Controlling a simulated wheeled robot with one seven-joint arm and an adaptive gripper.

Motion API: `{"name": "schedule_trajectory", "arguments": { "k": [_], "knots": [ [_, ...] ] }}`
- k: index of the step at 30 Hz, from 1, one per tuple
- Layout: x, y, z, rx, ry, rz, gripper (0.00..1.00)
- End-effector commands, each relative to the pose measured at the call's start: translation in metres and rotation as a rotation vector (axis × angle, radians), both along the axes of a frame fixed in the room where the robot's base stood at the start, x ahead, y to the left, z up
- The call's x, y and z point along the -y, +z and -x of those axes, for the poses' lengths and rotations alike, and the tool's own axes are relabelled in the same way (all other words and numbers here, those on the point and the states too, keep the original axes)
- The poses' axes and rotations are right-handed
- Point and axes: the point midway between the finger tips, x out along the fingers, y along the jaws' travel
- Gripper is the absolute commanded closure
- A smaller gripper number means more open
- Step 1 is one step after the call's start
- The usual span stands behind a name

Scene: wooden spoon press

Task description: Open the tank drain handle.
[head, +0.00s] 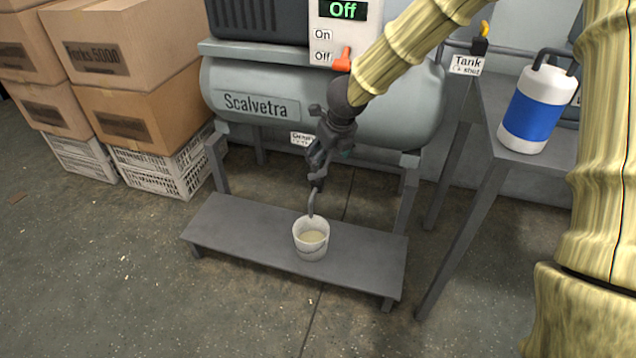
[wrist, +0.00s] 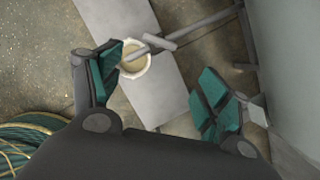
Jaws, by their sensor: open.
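The grey tank (head: 225,85), labelled Scalvetra, lies across a stand. A thin grey drain pipe (head: 311,203) comes down below my gripper to a white bucket (head: 298,232) with pale liquid in it. In the wrist view, a short light-grey bar (wrist: 160,41), seemingly the drain handle, crosses the pipe (wrist: 200,25) above the bucket (wrist: 127,76). My gripper (head: 317,172) hides this part in the head view. My gripper (wrist: 162,65) is open, its teal-padded fingers apart on either side of the pipe end. I cannot tell how far the handle is from the fingers.
The bucket stands on a low grey bench (head: 235,235). A panel (head: 345,30) reads Off, with a red switch (head: 343,59). At right, a yellow valve handle (head: 484,29), a tag (head: 467,65) and a blue-and-white jug (head: 532,115) show. Boxes (head: 135,120) stand at left.

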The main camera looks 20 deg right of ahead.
Motion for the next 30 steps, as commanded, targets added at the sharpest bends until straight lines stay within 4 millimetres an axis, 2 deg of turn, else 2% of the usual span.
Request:
{"name": "schedule_trajectory", "arguments": {
  "k": [5, 8, 21, 30],
  "knots": [
    [-0.003, 0.005, -0.009, 0.017, -0.063, -0.051, 0.23],
    [-0.004, 0.0, -0.012, 0.017, -0.067, -0.054, 0.23],
    [-0.009, -0.063, -0.036, 0.017, -0.066, -0.052, 0.23],
    [-0.011, -0.089, -0.048, 0.018, -0.065, -0.052, 0.23]
  ]
}}
